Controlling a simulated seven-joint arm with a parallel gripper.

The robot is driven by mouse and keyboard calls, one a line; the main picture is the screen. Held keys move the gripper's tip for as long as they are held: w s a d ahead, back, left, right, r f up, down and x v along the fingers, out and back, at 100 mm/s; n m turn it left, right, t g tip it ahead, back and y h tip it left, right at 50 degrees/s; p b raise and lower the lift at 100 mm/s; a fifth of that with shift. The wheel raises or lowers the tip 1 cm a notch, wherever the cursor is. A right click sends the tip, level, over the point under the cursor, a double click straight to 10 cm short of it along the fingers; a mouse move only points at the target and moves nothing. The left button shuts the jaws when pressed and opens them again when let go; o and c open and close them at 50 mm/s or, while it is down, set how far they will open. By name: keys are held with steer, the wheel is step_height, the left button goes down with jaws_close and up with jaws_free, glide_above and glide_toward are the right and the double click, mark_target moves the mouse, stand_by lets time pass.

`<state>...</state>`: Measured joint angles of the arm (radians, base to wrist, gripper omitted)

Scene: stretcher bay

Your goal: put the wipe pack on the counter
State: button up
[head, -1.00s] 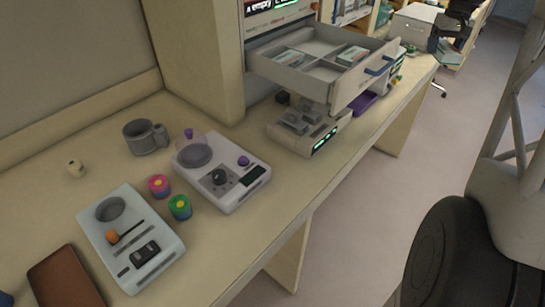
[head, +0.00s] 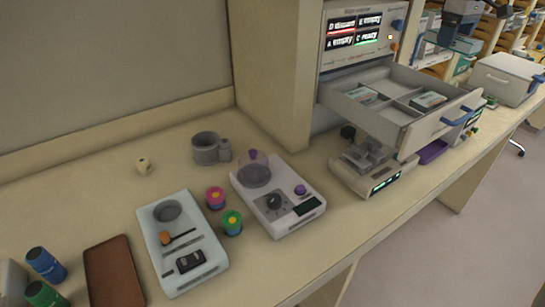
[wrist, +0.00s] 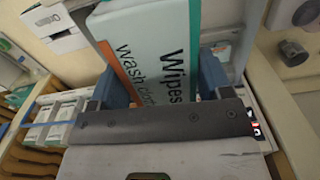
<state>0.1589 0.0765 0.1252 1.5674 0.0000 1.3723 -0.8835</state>
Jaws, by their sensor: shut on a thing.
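The wipe pack (wrist: 160,45) is a pale blue pack printed "Wipes wash cloth", with a teal edge and an orange strip. My gripper (wrist: 163,86) is shut on it, with blue fingers on both sides of the pack in the wrist view. In the head view my gripper (head: 462,24) is at the upper right, beyond the open drawer, with the pale pack (head: 453,43) below it. The pack's lower part is hidden by the gripper body in the wrist view. The long beige counter (head: 85,205) is in front, with bare surface at its left.
An open grey drawer (head: 447,128) juts over the counter from a cabinet with lit labels. A scale (head: 370,170), a white device with a clear dome (head: 277,205), a pale tray (head: 180,250), a brown tray (head: 113,275) and blue bottle (head: 46,265) stand on the counter. A grey lidded box (head: 505,80) is at far right.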

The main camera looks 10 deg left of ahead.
steer(key=s+a+r+n, duration=0.2)
steer(key=a+r+n, duration=0.1)
steer(key=a, duration=0.5)
steer(key=s+a+r+n, duration=0.3)
steer(key=a, duration=0.4)
steer(key=s+a+r+n, duration=0.2)
steer(key=a+r+n, duration=0.15)
steer(key=a, duration=0.45)
steer(key=s+a+f+m, duration=0.2)
steer(key=a+f, duration=0.6)
steer(key=a, duration=0.6)
steer(key=s+a+f+m, duration=0.1)
steer(key=s+a+f, duration=0.1)
steer(key=a+f, duration=0.9)
steer(key=s+a+f+m, duration=0.2)
steer(key=a+f, duration=0.3)
steer(key=a, duration=1.2)
steer(key=s+a+f+m, duration=0.1)
steer(key=s+a+f, duration=0.4)
steer(key=a, duration=0.5)
steer(key=s+a+f+m, duration=0.1)
steer(key=s+a+f, duration=0.4)
steer(key=s+a, duration=0.3)
steer(key=s+a+f+m, duration=0.2)
steer(key=s+a+f, duration=0.3)
steer(key=a, duration=0.8)
steer(key=shift+s+a+f, duration=0.15)
steer(key=shift+s+a, duration=0.25)
steer(key=shift+s, duration=0.25)
steer(key=shift+f, duration=2.5)
